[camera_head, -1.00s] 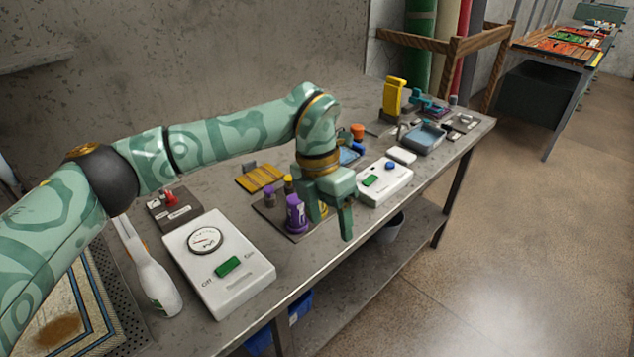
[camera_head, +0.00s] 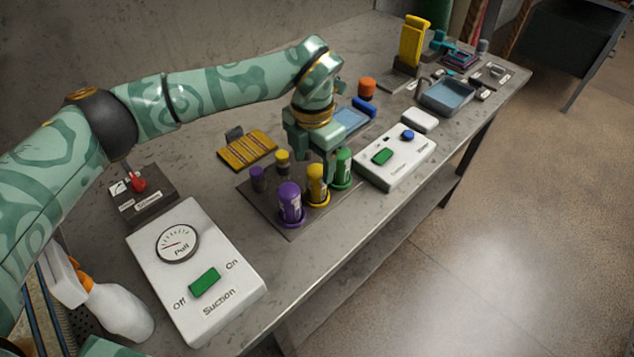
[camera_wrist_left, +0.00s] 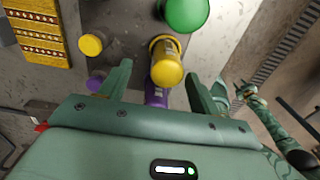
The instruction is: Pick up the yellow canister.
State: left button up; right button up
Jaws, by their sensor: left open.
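The yellow canister (camera_head: 316,186) stands upright on a dark plate (camera_head: 290,232), between a purple canister (camera_head: 290,203) on its left and a green canister (camera_head: 343,168) on its right. My left gripper (camera_head: 314,160) is open and empty, with its fingers pointing down just above and behind the yellow canister. In the left wrist view, the yellow canister (camera_wrist_left: 166,68) shows ahead between the spread fingers, nearer the right one. The green canister (camera_wrist_left: 184,12) lies beyond it, and the purple one (camera_wrist_left: 156,96) is partly hidden by my gripper. My right arm shows small in the left wrist view; its gripper (camera_wrist_left: 241,92) is unclear.
Smaller purple (camera_head: 257,179) and yellow (camera_head: 282,162) capped items stand at the plate's back. A white suction box (camera_head: 197,270) is at the front left, another white switch box (camera_head: 395,160) to the right.

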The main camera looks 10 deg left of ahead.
aim_at(317, 185)
pick_arm(q)
jog(key=shift+f, duration=0.85)
jog(key=f, duration=0.1)
jog(key=f+b, duration=0.1)
jog(key=f, duration=0.3)
jog(key=shift+s+d+f+b, duration=0.15)
jog(key=shift+s+d+b, duration=0.05)
jog(key=shift+d+b, duration=0.2)
jog(key=c, duration=1.1)
pick_arm(e)
jog(key=shift+w+f, duration=0.25)
jog(key=shift+f, duration=0.65)
